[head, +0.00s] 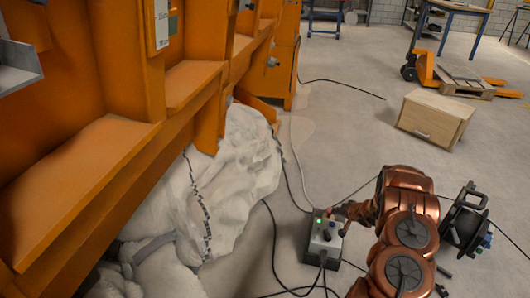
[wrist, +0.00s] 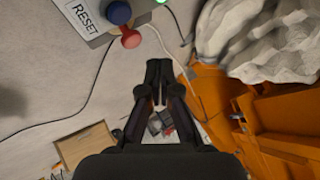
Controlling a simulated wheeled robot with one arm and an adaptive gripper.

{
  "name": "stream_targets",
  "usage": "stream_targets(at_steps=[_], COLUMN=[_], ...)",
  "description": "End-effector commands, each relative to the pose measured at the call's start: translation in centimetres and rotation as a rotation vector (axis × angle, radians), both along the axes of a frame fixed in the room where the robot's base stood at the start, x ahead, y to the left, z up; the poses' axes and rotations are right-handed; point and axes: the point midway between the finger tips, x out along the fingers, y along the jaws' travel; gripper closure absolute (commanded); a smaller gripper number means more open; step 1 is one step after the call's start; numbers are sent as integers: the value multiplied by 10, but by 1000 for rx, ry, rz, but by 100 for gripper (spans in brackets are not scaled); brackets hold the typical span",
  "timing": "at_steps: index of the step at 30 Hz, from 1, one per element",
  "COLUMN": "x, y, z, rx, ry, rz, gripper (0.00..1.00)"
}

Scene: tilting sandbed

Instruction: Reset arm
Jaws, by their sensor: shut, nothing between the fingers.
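A grey control box (head: 323,240) stands on the floor in the head view, with a lit green lamp, a red part and a black part on top. In the wrist view the box (wrist: 88,14) shows at the top left with a "RESET" label, a blue ball knob (wrist: 118,13) and a red ball knob (wrist: 131,38). The green lamp shows at the top edge. My gripper (wrist: 159,66) is shut and empty, its tips below and right of the red knob in the wrist view, with a visible gap. In the head view my arm reaches beside the box and its fingertips are hard to make out.
An orange steel frame (head: 120,140) fills the left, with white lumpy sacks or sand (head: 235,165) spilling beneath it. Black cables cross the floor. A cable reel (head: 467,220) stands right of my arm. A wooden box (head: 432,118) and a pallet truck (head: 425,70) are farther back.

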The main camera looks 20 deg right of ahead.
Motion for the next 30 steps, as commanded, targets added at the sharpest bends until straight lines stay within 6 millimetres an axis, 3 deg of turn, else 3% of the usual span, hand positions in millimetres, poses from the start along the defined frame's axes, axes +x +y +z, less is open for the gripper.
stream_targets(at_steps=[5,8,19,30], x=[1,4,13,0], y=[-1,-5,-18,8], z=[5,24,163,310], rx=[-8,-44,-303,-482], ry=[4,21,180,342], rz=[0,-2,-24,-44], gripper=[100,100,100,100])
